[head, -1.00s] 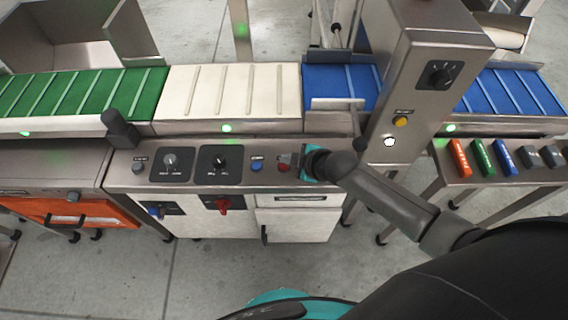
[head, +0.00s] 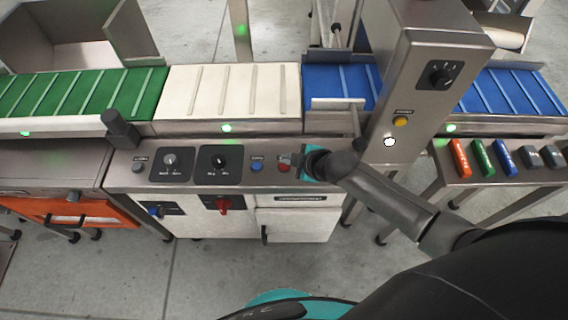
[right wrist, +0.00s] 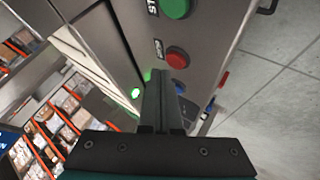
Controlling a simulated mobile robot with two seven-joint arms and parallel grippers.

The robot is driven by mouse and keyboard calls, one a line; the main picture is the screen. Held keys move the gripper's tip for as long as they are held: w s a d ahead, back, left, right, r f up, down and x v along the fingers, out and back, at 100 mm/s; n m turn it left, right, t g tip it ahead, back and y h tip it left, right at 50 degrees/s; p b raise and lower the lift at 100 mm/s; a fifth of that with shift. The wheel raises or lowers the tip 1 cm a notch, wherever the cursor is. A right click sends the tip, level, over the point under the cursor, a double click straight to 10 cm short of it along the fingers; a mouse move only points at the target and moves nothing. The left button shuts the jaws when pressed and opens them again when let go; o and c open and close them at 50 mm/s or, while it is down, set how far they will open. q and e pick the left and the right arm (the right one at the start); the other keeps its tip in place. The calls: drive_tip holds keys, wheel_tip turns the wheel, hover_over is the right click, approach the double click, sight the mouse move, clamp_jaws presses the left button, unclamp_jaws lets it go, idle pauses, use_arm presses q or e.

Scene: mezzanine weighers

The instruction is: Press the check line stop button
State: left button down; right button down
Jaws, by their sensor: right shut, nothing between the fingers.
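The red button (head: 284,161) is on the sloped metal console, at the right end of its row of controls. It also shows in the right wrist view (right wrist: 177,57), between a green button (right wrist: 175,7) and a blue button (right wrist: 180,87). Its label there is too blurred to read surely. My right gripper (right wrist: 158,74) is shut and empty, with its fingertips close beside the red button; I cannot tell whether they touch the panel. In the head view, the teal gripper body hides the panel just right of the red button. My left gripper is not in view.
The console also has a grey button (head: 138,167), two black dials (head: 170,160) and a blue button (head: 257,164). A metal column (head: 400,110) with a yellow button rises right of the gripper. Conveyor belts run behind. Coloured blocks (head: 483,158) lie on the right stand.

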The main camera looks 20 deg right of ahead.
sight(287, 168)
drive_tip(key=shift+f, duration=0.4)
drive_tip(key=shift+f+b, duration=0.45)
idle(0.6)
drive_tip(key=shift+r+p, duration=0.9)
drive_tip(key=shift+p, duration=0.05)
wheel_tip(287, 168, up, 5)
drive_tip(key=p, duration=0.5)
idle(0.8)
